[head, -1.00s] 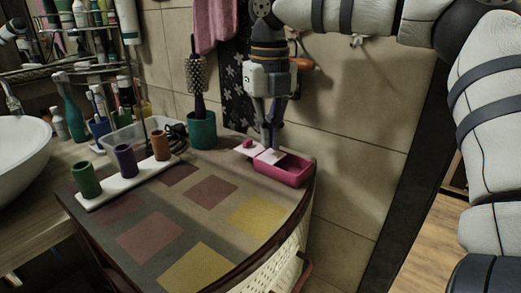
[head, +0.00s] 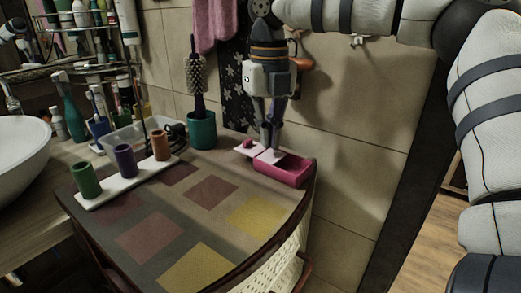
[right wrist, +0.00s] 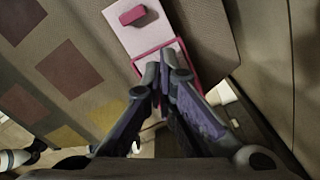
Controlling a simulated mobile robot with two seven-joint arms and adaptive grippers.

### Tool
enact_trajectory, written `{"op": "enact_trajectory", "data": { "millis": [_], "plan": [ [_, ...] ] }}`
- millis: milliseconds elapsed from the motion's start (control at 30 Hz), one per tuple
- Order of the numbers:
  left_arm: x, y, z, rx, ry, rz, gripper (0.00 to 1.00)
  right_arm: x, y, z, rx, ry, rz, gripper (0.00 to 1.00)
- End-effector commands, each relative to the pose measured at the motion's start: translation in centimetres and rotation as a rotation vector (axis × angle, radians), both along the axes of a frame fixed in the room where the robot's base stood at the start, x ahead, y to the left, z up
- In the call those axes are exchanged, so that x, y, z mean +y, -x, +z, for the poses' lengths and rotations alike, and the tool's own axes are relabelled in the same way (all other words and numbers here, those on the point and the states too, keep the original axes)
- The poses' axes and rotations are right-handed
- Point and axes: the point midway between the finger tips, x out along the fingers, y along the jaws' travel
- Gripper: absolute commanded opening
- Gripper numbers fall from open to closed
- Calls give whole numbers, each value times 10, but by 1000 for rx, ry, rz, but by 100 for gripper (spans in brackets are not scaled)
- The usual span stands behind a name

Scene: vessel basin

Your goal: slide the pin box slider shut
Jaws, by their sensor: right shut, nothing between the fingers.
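The pin box (head: 284,173) is a pink open-topped tray on the back right corner of the cabinet top. Its pale slider (head: 264,153) with a pink knob (head: 248,144) sticks out to the left, so much of the tray is uncovered. In the right wrist view the slider (right wrist: 146,32) and knob (right wrist: 132,15) lie beyond the fingers, which hide part of the box. My right gripper (head: 270,146) points down, shut and empty, at the box end of the slider; I cannot tell whether it touches. My left gripper is not in view.
A teal cup (head: 202,130) with a round brush stands left of the box. A white rack (head: 128,180) holds green, purple and orange cups. The tiled wall (head: 350,150) is close behind. The cabinet's front top is clear.

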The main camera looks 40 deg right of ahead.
Motion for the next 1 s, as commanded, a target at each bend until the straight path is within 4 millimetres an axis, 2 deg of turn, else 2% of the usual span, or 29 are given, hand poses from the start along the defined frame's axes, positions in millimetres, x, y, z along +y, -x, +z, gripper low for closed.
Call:
{"op": "enact_trajectory", "data": {
  "millis": [1000],
  "plan": [
    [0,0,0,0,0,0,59,0,0,-9,1,1,0,0]
  ]
}}
